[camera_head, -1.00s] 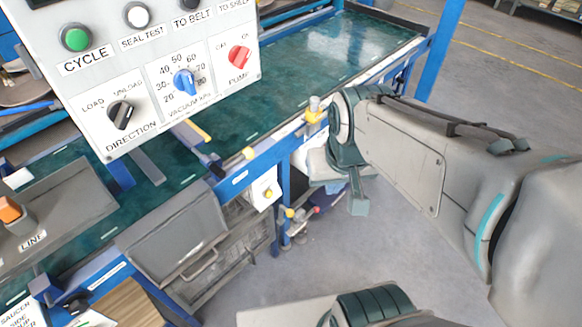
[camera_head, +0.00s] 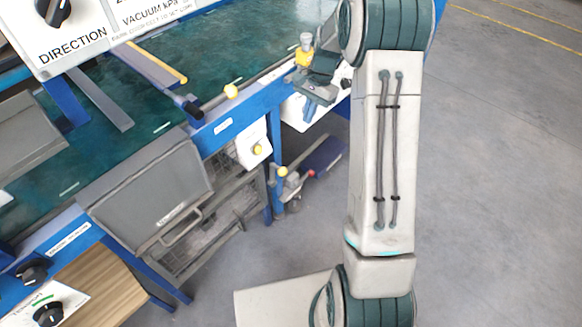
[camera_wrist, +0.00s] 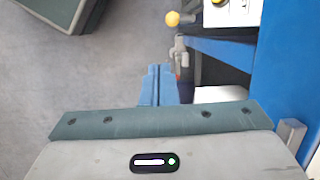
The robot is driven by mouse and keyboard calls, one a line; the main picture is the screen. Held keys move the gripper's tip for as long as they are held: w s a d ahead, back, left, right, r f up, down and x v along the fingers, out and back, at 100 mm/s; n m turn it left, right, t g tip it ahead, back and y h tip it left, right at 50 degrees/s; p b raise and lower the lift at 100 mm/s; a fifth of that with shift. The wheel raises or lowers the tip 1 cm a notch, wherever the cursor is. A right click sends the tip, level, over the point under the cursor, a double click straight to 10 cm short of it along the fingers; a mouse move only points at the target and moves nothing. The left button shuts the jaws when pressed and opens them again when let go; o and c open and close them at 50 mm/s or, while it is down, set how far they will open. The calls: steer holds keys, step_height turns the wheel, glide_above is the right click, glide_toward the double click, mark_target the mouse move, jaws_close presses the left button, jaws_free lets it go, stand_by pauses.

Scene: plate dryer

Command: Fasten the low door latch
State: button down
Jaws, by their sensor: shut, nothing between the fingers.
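A grey door-like panel (camera_head: 155,195) is on the blue frame at lower left in the head view, with a bar handle (camera_head: 205,212) along its lower side. I cannot tell for certain which fitting is the low door latch. A small grey fitting (camera_wrist: 180,55) shows beside the blue frame in the wrist view, near a yellow knob (camera_wrist: 172,18). My gripper (camera_head: 312,108) is at the right end of the blue frame, shut and empty. Its blue fingers (camera_wrist: 158,84) are just left of the grey fitting in the wrist view; contact cannot be told.
The green belt table (camera_head: 240,75) lies behind the blue frame. A yellow-topped post (camera_head: 304,55) stands near my gripper. The grey floor (camera_head: 480,200) at right is clear.

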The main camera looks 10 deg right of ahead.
steer(key=w+d+f+m+b, duration=0.1)
steer(key=w+f, duration=0.1)
steer(key=f, duration=0.4)
steer(key=w+d+f+m+y+b, duration=0.1)
steer(key=w+f, duration=0.1)
steer(key=f, duration=0.4)
steer(key=shift+f+m+g, duration=0.25)
steer(key=shift+m+g, duration=0.15)
steer(key=shift+f+b, duration=0.1)
steer(key=shift+b, duration=0.2)
steer(key=s+a+f+b, duration=0.2)
steer(key=s+a+f, duration=0.1)
steer(key=a+f, duration=0.3)
steer(key=shift+x, duration=1.35)
steer(key=shift+w, duration=0.1)
